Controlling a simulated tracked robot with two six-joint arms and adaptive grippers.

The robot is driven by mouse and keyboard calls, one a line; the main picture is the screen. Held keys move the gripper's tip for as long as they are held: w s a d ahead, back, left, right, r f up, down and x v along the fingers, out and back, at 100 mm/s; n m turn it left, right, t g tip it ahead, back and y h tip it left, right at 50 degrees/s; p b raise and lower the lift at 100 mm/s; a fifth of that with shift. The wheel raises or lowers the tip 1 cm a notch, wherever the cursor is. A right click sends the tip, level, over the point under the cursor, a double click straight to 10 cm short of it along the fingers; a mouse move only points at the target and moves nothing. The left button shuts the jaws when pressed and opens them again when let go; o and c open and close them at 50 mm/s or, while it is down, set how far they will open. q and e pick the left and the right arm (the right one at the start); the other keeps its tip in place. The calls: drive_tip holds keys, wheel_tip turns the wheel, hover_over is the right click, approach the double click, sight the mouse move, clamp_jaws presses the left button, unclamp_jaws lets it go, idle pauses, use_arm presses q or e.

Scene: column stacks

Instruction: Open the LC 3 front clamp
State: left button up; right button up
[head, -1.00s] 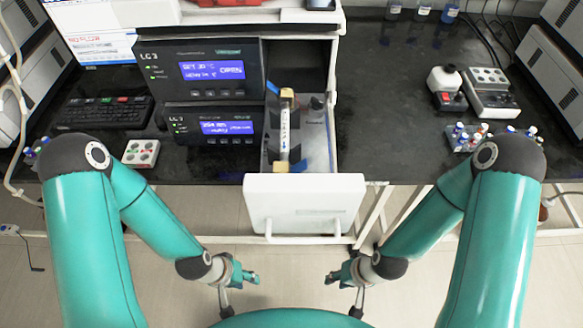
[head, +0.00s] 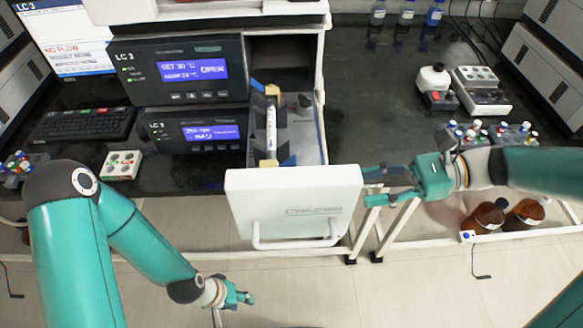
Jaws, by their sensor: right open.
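The LC 3 unit (head: 180,70) stands left of centre, its upper screen reading OPEN. Its drawer is pulled out, with a white front panel (head: 292,190) and a bar handle (head: 296,243). A white column (head: 271,128) with tan ends lies lengthwise inside. A blue part (head: 288,161) beside the near tan end looks like the front clamp; another blue part (head: 257,86) is at the far end. Whether either is closed is too small to tell. My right gripper (head: 369,186) is open and empty, just right of the front panel. My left gripper (head: 248,298) is low, below the drawer, its jaws unclear.
Vials (head: 485,133) and a white instrument (head: 481,90) stand at right. Brown bottles (head: 484,217) stand below the bench. The black bench right of the drawer is mostly clear.

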wheel_tip(320, 180, up, 9)
drive_tip(key=s+d+y, duration=0.1)
drive_tip(key=d+y, duration=0.1)
drive_tip(key=y, duration=0.1)
approach(291, 163)
drive_tip(key=a, duration=1)
drive_tip(key=shift+w+f, duration=0.15)
drive_tip(key=shift+w, duration=0.1)
clamp_jaws()
drive_tip(key=shift+p, duration=0.3)
